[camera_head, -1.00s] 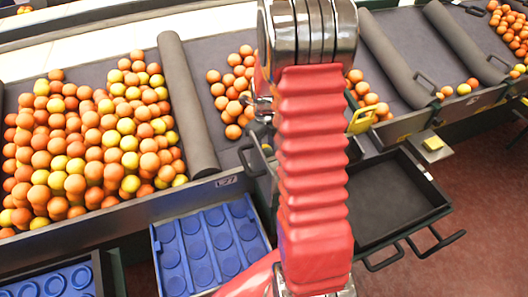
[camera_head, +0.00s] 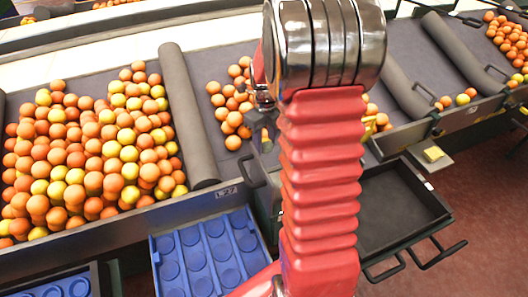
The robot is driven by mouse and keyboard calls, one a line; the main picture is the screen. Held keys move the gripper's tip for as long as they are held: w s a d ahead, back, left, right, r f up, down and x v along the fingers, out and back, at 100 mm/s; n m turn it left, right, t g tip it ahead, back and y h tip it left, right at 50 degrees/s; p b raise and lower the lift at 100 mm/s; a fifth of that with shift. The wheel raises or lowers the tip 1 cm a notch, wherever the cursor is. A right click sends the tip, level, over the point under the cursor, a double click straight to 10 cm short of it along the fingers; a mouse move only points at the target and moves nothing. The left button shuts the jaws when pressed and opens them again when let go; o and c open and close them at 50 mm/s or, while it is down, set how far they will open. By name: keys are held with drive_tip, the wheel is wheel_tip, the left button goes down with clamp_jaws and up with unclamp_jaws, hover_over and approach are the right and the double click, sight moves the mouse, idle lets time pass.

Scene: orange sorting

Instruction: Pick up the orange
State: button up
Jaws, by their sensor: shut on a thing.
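Loose oranges (camera_head: 237,118) lie in a small group on the grey belt, left of my red-sleeved arm. A large heap of oranges (camera_head: 95,150), from yellow to deep orange, fills the lane at the left. My gripper (camera_head: 262,106) shows only as a bit of metal at the left edge of my arm, over the middle lane. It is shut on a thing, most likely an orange. My arm hides most of the gripper and what it holds.
A grey padded divider (camera_head: 187,115) separates the heap from the middle lane. A blue tray with round cups (camera_head: 207,262) stands in front, at lower left. An empty black tray (camera_head: 395,205) is at the right. More oranges (camera_head: 508,38) lie at the far right.

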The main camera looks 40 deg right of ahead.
drive_tip(key=shift+r, duration=0.85)
